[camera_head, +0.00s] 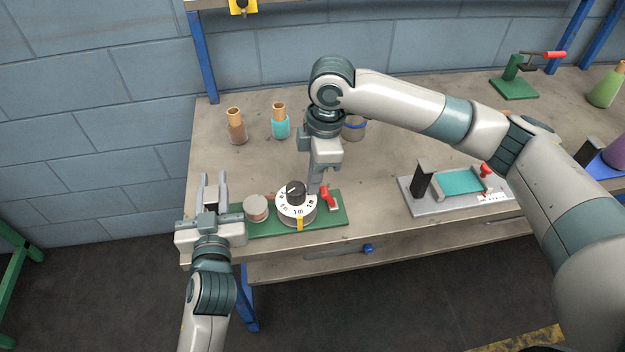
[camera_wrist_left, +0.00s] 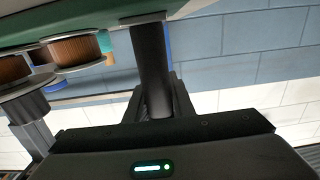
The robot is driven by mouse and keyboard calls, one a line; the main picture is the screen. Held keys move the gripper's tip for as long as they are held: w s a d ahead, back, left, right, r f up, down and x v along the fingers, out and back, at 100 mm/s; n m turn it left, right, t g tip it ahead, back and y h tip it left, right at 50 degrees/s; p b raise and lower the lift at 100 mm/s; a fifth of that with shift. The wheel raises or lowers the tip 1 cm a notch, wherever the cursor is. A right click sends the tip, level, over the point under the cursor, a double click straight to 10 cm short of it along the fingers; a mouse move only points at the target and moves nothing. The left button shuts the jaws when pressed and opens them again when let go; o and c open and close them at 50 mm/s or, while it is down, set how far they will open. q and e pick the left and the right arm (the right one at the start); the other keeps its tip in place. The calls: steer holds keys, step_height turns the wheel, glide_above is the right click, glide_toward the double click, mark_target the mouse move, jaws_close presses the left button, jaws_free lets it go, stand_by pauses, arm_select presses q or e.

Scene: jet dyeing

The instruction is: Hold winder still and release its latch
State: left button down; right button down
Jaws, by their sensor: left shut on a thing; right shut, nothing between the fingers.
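The winder is a green base (camera_head: 340,217) near the bench's front edge. It carries a white numbered dial (camera_head: 298,213) with a black knob (camera_head: 296,190), a small round spool (camera_head: 256,208) and a red latch lever (camera_head: 327,193). My left gripper (camera_head: 212,190) is at the base's left end, its fingers around a dark upright handle, which shows in the left wrist view (camera_wrist_left: 151,65).
Behind the winder stand a brown bottle (camera_head: 237,130), a teal bottle (camera_head: 280,125) and a jar (camera_head: 354,130) partly behind my right arm. A grey plate device (camera_head: 440,207) lies to the right. A green clamp stand (camera_head: 513,88) is farther back. Bare bench (camera_head: 225,168) lies between bottles and winder.

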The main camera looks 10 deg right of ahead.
mark_target(322, 186)
steer(key=shift+d+r+y, duration=0.1)
steer(key=shift+d+y, duration=0.15)
steer(key=shift+y, duration=0.15)
steer(key=shift+d+r+y, duration=0.2)
steer(key=shift+d+y, duration=0.25)
steer(key=shift+y, duration=0.05)
steer(key=shift+d+r, duration=0.15)
steer(key=shift+d, duration=0.4)
steer(key=d+y, duration=0.3)
steer(key=y, duration=0.1)
steer(key=shift+d, duration=0.1)
steer(key=shift+a+r, duration=0.1)
steer(key=shift+a, duration=0.1)
steer(key=shift+r, duration=0.2)
steer(key=shift+r, duration=0.6)
